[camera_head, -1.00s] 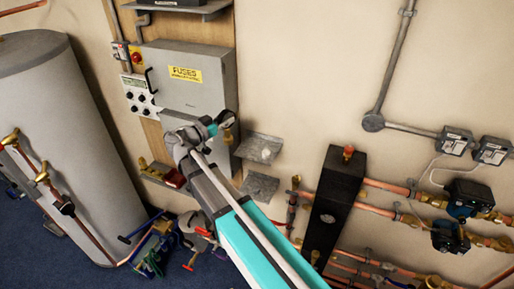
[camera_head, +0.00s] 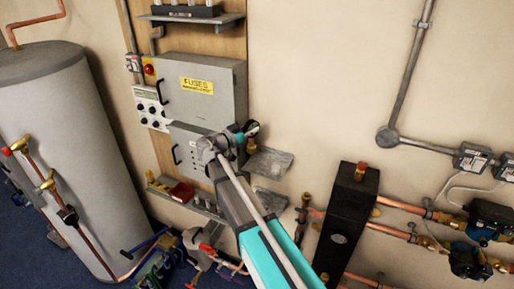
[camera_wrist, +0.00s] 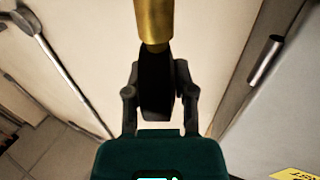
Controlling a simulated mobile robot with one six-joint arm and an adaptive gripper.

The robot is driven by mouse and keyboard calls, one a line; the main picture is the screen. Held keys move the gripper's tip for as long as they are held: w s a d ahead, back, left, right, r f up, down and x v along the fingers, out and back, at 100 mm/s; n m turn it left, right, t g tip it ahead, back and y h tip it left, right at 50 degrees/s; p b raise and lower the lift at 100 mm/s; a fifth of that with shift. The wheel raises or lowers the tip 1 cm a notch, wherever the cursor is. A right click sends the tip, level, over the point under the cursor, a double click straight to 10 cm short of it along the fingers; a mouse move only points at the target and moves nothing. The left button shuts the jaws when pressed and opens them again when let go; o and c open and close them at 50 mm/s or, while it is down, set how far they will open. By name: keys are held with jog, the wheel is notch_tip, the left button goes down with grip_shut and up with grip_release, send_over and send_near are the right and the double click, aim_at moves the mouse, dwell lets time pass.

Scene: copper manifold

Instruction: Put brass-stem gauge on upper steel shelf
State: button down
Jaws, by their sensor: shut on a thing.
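My gripper (camera_wrist: 157,95) is shut on the brass-stem gauge. In the wrist view the gauge shows as a dark disc edge-on (camera_wrist: 156,70) between the fingers, with its brass stem (camera_wrist: 154,22) pointing away to the top of the picture. In the head view my gripper (camera_head: 244,133) is in front of the wall by the fuse box, and the brass stem (camera_head: 251,146) points down. The upper steel shelf (camera_head: 272,163) is a small grey plate on the wall, just right of and below the gauge. Whether they touch cannot be told.
A lower steel shelf (camera_head: 270,197) sits beneath the upper one. The grey fuse box (camera_head: 225,88) is at the left, and a dark manifold block (camera_head: 347,215) with copper pipes at the right. Another shelf (camera_head: 190,19) above the fuse box carries a black rack.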

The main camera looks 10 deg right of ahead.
jog(key=w+d+f+b, duration=0.2)
jog(key=w+f+b, duration=0.1)
jog(key=f+b, duration=0.1)
jog(key=shift+d+f, duration=0.3)
jog(key=shift+f, duration=0.15)
jog(key=shift+w+d+f+b, duration=0.15)
jog(key=shift+f+b, duration=0.85)
jog(key=shift+b, duration=0.1)
jog(key=shift+w+d+f+b, duration=0.15)
jog(key=shift+f+b, duration=0.85)
jog(key=shift+b, duration=0.05)
jog(key=shift+f, duration=0.15)
jog(key=shift+c, duration=2.2)
grip_release()
jog(key=shift+r, duration=0.25)
jog(key=v, duration=1.2)
jog(key=shift+s+d+f, duration=0.1)
jog(key=shift+s+f, duration=0.05)
